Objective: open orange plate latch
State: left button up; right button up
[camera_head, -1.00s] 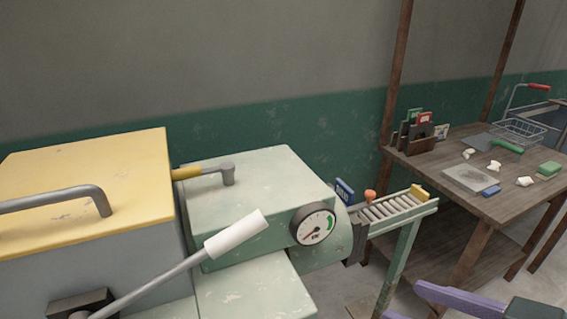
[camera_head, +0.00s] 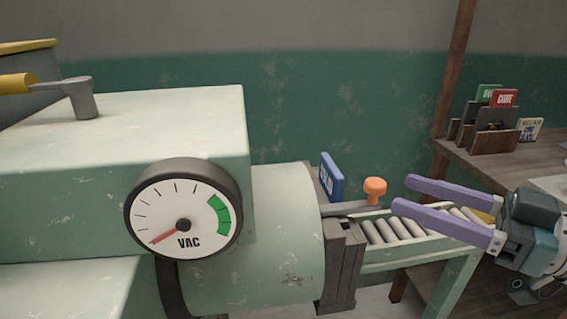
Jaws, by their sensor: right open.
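The orange knob of the plate latch (camera_head: 375,187) stands at the end of a grey lever (camera_head: 350,209) at the mouth of the pale green machine. The lever lies across the top of the dark grey end plate (camera_head: 341,262). My right gripper (camera_head: 400,193) comes in from the right with two purple fingers. It is open and empty, its fingertips just right of the orange knob, with a small gap apparent between them. My left gripper is not in view.
A vacuum gauge (camera_head: 184,224) faces me on the pale green machine (camera_head: 120,150). A blue sign (camera_head: 331,177) stands behind the lever. A roller conveyor (camera_head: 400,229) runs below my right gripper. A wooden table (camera_head: 480,170) with a card holder (camera_head: 492,128) is at right.

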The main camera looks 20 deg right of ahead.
aim_at(376, 182)
jog(key=x, duration=0.6)
jog(key=shift+b, duration=0.35)
jog(key=shift+c, duration=0.2)
grip_shut()
dwell(0.8)
